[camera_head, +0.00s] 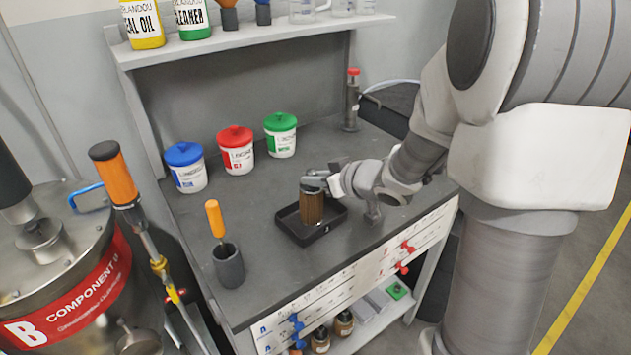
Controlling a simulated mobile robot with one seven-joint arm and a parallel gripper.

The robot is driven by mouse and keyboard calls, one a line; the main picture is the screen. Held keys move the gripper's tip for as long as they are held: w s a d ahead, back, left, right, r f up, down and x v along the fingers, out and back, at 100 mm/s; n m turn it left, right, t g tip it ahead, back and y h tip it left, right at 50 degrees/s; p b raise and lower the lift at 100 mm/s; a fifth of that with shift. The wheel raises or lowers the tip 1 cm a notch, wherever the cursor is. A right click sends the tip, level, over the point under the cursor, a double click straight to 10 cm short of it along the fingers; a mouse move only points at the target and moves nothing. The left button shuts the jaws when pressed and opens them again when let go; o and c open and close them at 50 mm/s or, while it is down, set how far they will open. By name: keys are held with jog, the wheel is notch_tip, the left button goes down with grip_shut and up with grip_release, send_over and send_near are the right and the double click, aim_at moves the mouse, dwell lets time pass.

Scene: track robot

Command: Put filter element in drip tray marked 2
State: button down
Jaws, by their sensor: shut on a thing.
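The filter element (312,207) is a brown, ribbed cylinder with a dark top. It is upright, over or in a black drip tray (291,233) on the grey workbench; I cannot tell whether its bottom touches the tray floor. My gripper (314,184) is shut on the top of the filter element, reaching in from the right. The fingertips are small and partly hidden. No number on the tray can be read from here.
Blue (186,167), red (236,149) and green (281,134) lidded tubs stand behind the tray. A dark cup (228,266) with an orange-handled tool stands to its left. A grey cylinder with a red top (352,100) stands at the back right. A shelf (250,36) overhangs the bench.

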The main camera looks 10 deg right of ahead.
jog(key=shift+r, duration=0.1)
jog(key=shift+f, duration=0.2)
jog(key=c, duration=0.7)
grip_release()
jog(key=shift+r, duration=0.3)
jog(key=shift+p+v, duration=1.95)
jog(key=shift+v, duration=4.05)
jog(key=shift+s+f, duration=0.1)
